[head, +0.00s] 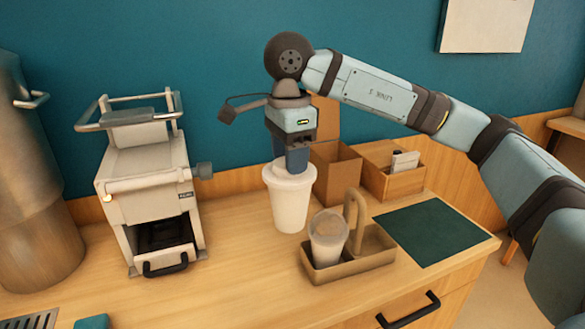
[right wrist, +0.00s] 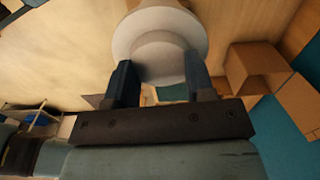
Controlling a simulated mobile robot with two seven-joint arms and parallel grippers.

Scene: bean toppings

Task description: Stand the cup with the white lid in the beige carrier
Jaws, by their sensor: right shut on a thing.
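The white cup with the white lid (head: 289,200) is upright near the middle of the counter in the head view, left of and behind the carrier. My right gripper (head: 291,160) comes down from above and is shut on the lid. In the right wrist view the two dark fingers sit on either side of the white lid (right wrist: 158,42). I cannot tell whether the cup's base touches the counter. The beige carrier (head: 348,267) has an upright handle, and another cup (head: 327,238) stands in its left compartment. Its right compartment looks empty. My left gripper is out of view.
A coffee machine (head: 150,190) stands to the left, with a metal urn (head: 35,190) at the far left. A dark green mat (head: 430,232) lies bare right of the carrier.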

